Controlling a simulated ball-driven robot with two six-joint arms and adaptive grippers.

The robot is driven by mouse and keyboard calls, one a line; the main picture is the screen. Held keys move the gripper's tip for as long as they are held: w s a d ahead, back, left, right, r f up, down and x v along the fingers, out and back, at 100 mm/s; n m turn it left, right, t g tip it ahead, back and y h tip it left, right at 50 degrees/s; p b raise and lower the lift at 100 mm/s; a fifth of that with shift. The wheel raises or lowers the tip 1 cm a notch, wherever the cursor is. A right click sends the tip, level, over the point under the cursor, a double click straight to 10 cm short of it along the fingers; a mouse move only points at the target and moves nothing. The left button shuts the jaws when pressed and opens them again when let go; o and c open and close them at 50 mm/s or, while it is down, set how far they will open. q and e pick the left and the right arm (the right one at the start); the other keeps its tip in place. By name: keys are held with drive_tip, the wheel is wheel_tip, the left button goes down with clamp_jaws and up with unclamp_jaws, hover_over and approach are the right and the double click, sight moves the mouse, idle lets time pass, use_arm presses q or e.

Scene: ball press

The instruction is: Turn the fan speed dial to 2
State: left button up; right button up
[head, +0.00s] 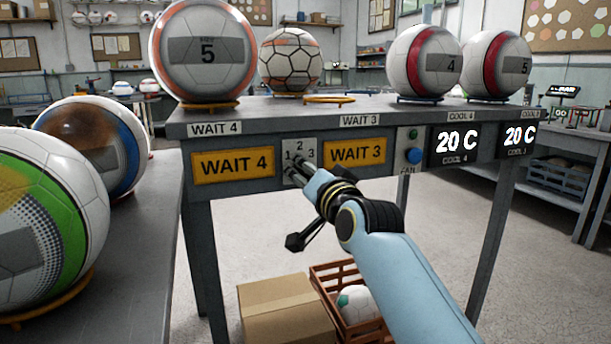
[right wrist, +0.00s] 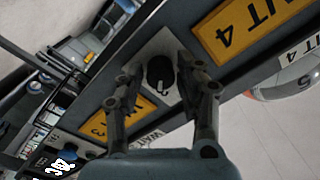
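The fan speed dial plate (head: 300,150) is a small pale panel with the numbers 1, 2 and 3, on the front of the grey table between two yellow signs. The right gripper (head: 294,170) is in front of it and hides the knob in the head view. In the right wrist view the black round knob (right wrist: 160,72) shows between the two fingers of the right gripper (right wrist: 160,64). The fingers are apart, with small gaps beside the knob. My left gripper is not in view.
Yellow signs WAIT 4 (head: 233,165) and WAIT 3 (head: 358,151) flank the plate. A blue button (head: 414,156) and 20 C displays are to the right. Balls stand on the table top. A cardboard box (head: 285,312) and a red crate (head: 318,283) are on the floor below.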

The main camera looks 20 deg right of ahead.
clamp_jaws()
